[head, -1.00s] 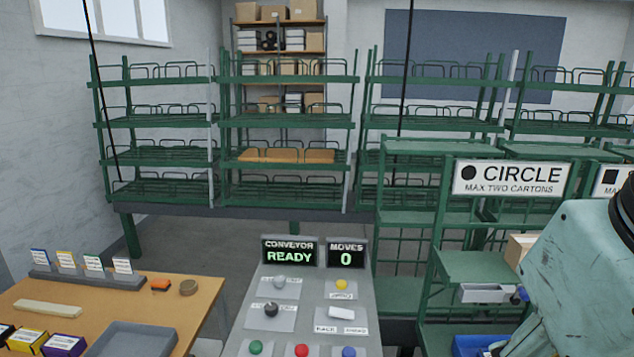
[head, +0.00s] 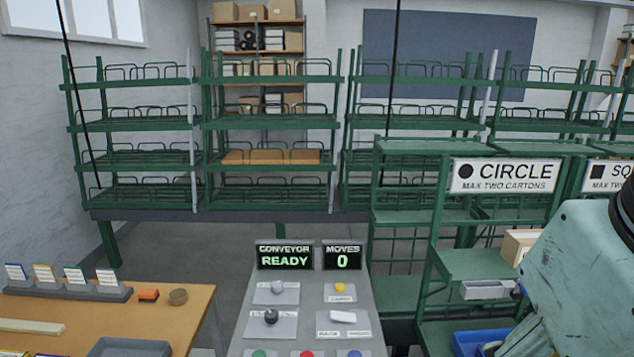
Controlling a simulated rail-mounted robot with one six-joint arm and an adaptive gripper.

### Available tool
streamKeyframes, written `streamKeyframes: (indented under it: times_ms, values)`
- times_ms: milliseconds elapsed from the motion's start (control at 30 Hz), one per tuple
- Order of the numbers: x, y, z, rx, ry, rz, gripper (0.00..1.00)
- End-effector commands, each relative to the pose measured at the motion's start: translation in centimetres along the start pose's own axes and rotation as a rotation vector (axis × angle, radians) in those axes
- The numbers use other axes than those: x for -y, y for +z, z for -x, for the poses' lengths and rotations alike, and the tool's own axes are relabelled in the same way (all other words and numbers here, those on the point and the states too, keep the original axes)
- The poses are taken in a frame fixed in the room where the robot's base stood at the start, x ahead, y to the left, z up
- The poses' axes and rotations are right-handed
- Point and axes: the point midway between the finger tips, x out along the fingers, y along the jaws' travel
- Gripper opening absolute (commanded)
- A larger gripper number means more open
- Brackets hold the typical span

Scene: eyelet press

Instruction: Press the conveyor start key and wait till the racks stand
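The control console (head: 305,305) stands in the lower middle of the head view. Its displays read CONVEYOR READY (head: 284,256) and MOVES 0 (head: 342,256). On its top sit a grey knob (head: 278,286), a black knob (head: 271,316), a yellow button (head: 339,287) and a white switch (head: 343,317). Green (head: 258,353), red (head: 306,354) and blue (head: 355,353) buttons are cut by the bottom edge. My gripper is out of view; only my arm shows at right.
A wooden table (head: 190,307) at left holds a card holder (head: 70,291), an orange item (head: 148,295) and a grey tray (head: 130,347). Green shelving with a CIRCLE sign (head: 505,175) stands right of the console, with a blue bin (head: 480,342) low down. Floor shows behind the console.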

Motion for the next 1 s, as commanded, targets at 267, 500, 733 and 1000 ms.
streamKeyframes:
  times_ms: [267,500,733,1000]
  values:
    - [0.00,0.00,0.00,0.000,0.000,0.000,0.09]
    - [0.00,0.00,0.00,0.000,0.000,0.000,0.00]
    - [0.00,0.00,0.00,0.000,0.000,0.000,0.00]
    - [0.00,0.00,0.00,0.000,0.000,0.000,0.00]
